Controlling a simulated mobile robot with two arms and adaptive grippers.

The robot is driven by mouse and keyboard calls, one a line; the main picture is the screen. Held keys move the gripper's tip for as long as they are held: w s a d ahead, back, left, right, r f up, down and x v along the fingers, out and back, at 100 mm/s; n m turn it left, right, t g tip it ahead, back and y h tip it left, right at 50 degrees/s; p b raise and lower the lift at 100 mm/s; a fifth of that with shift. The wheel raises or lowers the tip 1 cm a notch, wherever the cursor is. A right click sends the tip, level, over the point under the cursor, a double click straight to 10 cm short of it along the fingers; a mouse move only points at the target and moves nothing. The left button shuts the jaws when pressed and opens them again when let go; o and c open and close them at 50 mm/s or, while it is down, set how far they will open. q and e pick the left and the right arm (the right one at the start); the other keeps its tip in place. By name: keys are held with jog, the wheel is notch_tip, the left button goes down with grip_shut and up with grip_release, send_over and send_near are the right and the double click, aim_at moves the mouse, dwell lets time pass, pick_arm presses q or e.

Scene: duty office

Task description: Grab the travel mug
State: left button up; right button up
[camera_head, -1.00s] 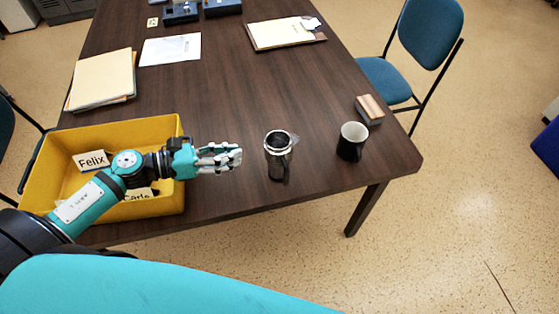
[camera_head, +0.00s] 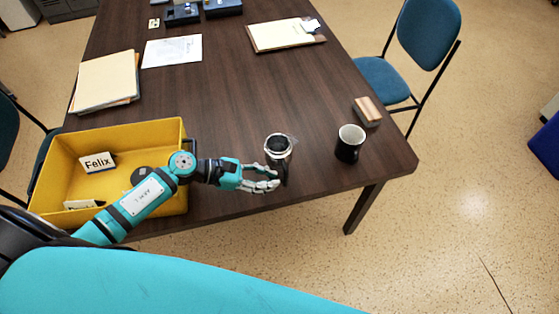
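The travel mug (camera_head: 278,147) stands upright on the dark table, with a dark lid, a silvery rim and a dark body. My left gripper (camera_head: 276,179) is at its near left side, with the fingers extended toward its lower body. The fingers partly cover the mug's lower part. The fingers look spread and not closed around it; whether they touch the mug I cannot tell. My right gripper is not in view.
A black mug (camera_head: 349,143) with a white inside stands to the right, near a wooden block (camera_head: 367,111). A yellow crate (camera_head: 120,133) with name cards lies under my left arm. Folders (camera_head: 107,80) and papers (camera_head: 172,51) lie farther back. The table's middle is clear.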

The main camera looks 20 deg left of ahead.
aim_at(285, 184)
pick_arm(q)
jog(key=shift+w+d+p, duration=0.2)
jog(key=shift+d+p, duration=0.1)
jog(key=shift+d, duration=0.05)
jog(key=p+x, duration=0.1)
jog(key=x, duration=0.2)
jog(key=shift+w+d+f, duration=0.15)
jog(key=shift+d+f, duration=0.05)
jog(key=shift+w+d+f, duration=0.1)
jog(key=shift+d, duration=0.2)
jog(key=shift+f, duration=0.15)
grip_shut()
